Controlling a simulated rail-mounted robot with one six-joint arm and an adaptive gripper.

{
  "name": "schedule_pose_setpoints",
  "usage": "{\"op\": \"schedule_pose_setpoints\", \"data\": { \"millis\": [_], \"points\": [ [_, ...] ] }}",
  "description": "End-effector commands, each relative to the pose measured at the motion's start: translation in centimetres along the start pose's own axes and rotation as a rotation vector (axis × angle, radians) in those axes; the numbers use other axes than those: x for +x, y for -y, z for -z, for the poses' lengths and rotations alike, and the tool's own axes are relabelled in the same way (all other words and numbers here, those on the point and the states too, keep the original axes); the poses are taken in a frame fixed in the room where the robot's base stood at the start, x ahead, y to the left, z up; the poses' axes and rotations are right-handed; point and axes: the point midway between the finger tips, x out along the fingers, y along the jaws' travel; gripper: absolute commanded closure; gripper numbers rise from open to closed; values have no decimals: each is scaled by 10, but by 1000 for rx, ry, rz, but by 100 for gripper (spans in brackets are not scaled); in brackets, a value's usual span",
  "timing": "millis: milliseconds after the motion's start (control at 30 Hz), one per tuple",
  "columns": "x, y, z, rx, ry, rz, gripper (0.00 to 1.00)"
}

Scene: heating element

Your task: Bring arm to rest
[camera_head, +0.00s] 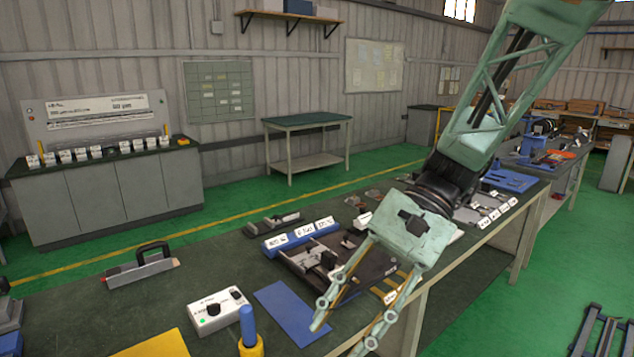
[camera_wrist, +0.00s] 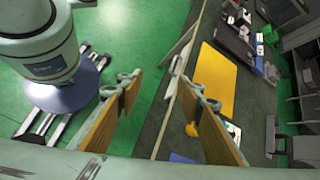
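My gripper (camera_head: 338,338) hangs over the front edge of the long dark workbench (camera_head: 225,258), with its fingers pointing down and to the left. In the wrist view my gripper (camera_wrist: 158,98) shows two tan-padded fingers spread wide, with nothing held between them. My arm (camera_head: 495,95) reaches down from the upper right. A blue mat (camera_head: 290,312) lies on the bench just left of the fingers. The gripper looks clear of the bench items, but its exact height above them cannot be told.
A dark fixture plate (camera_head: 372,262) lies behind the gripper. A white control box (camera_head: 217,310) with a green light, a blue-handled tool (camera_head: 248,327) and a yellow mat (camera_head: 158,345) are to the left. My base fills the wrist view's upper left.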

Motion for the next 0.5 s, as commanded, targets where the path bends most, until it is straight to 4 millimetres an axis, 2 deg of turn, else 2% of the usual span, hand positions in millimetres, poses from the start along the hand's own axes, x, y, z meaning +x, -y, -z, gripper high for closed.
{"op": "schedule_pose_setpoints", "data": {
  "millis": [500],
  "points": [
    [-19, -42, -36, -128, -181, -93, 66]
  ]
}}
